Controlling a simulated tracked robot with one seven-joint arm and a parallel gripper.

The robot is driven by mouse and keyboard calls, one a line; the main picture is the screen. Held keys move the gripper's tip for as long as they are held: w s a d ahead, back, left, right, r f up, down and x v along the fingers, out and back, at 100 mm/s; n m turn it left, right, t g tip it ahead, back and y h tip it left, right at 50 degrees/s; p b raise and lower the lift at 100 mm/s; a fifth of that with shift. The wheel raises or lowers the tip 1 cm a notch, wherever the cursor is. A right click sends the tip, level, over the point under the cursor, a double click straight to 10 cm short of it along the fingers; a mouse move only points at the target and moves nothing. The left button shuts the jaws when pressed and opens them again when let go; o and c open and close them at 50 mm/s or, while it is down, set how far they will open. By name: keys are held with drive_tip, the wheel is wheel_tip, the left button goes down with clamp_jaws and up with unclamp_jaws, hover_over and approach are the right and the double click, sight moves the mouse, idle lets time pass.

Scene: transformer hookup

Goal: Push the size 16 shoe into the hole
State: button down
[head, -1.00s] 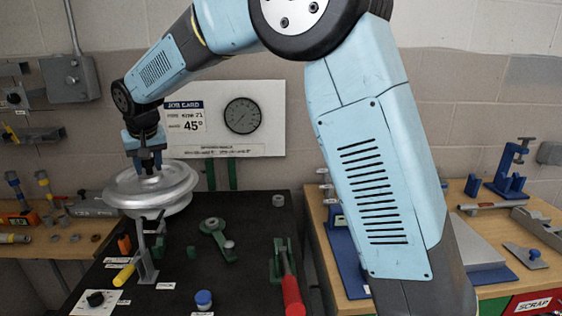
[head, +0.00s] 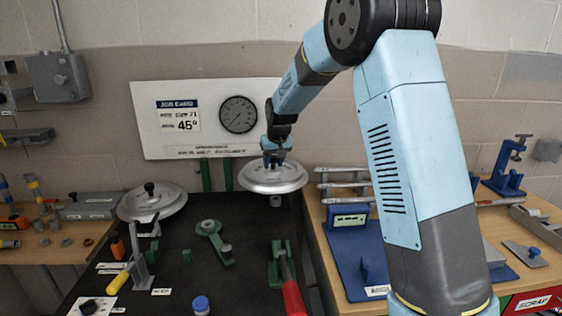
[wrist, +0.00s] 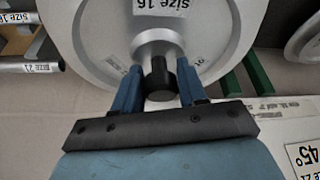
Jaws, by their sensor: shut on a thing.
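My gripper (head: 273,158) is shut on the black knob (wrist: 158,82) at the centre of a silver round shoe (head: 274,182). The shoe's label reads size 16 in the wrist view (wrist: 160,6). It hangs roughly level above the back right of the black bench top, clear of it. A small grey ring-like piece (head: 276,201) shows just below the shoe; whether it has a hole cannot be made out. A second silver shoe (head: 165,206) with a black knob rests at the back left of the bench; its size cannot be read.
The black bench top (head: 185,285) carries a green clamp (head: 214,240), a yellow-handled lever (head: 120,278), a red-handled tool (head: 290,290) and a blue-capped jar (head: 201,304). A job card board (head: 205,118) stands behind. Labelled pipes (head: 342,185) lie on the right bench.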

sight(276, 170)
drive_tip(key=shift+w+d, duration=0.1)
drive_tip(key=shift+d, duration=0.3)
drive_tip(key=shift+a, duration=0.1)
drive_tip(key=shift+f, duration=0.1)
drive_tip(key=shift+f, duration=2.85)
drive_tip(key=shift+s+f, duration=0.2)
drive_tip(key=shift+f, duration=1.3)
drive_tip(key=c, duration=0.5)
unclamp_jaws()
drive_tip(key=shift+c, duration=0.2)
